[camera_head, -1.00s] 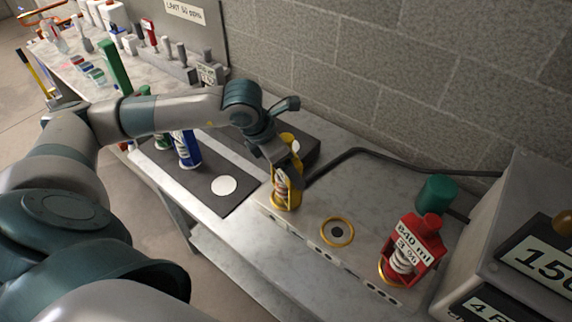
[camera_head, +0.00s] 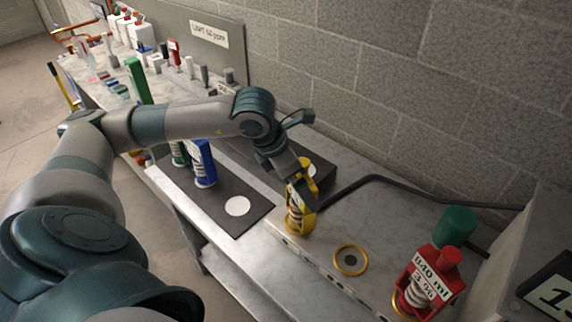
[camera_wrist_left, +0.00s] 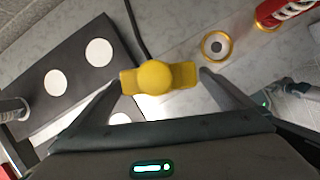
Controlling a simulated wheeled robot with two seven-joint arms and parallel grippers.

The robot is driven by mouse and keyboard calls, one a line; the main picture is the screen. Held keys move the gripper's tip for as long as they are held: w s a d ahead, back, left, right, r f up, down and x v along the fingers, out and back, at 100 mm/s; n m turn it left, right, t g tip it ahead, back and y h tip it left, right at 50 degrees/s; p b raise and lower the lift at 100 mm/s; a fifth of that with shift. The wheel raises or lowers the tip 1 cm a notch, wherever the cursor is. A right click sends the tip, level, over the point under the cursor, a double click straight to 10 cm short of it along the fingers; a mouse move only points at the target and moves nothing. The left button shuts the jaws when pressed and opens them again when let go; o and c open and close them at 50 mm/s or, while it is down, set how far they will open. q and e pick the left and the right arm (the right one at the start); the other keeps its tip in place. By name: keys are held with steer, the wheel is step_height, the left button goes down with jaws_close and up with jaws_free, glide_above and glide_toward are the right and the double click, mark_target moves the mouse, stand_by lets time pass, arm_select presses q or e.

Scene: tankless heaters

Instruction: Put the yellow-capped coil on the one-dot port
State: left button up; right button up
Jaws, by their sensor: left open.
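The yellow-capped coil (camera_head: 299,220) stands upright at the left end of the pale port block (camera_head: 318,262). My left gripper (camera_head: 297,186) is over its top. In the left wrist view the yellow cap (camera_wrist_left: 155,77) lies between the spread fingers of my left gripper (camera_wrist_left: 160,86), with gaps at both sides. An empty gold-ringed port (camera_head: 350,261) is in the middle of the block and shows in the wrist view (camera_wrist_left: 216,47). A red coil (camera_head: 428,279) stands at the right port. The dot marks on the block front are too small to read.
A dark mat (camera_head: 226,218) at left holds a blue coil (camera_head: 203,165), a green coil and a bare white disc (camera_head: 237,206). A black hose (camera_head: 420,183) runs behind the block. A teal cylinder (camera_head: 456,226) and a grey housing (camera_head: 520,240) stand at right.

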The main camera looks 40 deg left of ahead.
arm_select(q)
steer(key=b+v, duration=0.1)
steer(key=v, duration=0.7)
steer(key=shift+r+b, duration=0.3)
steer(key=shift+b, duration=0.05)
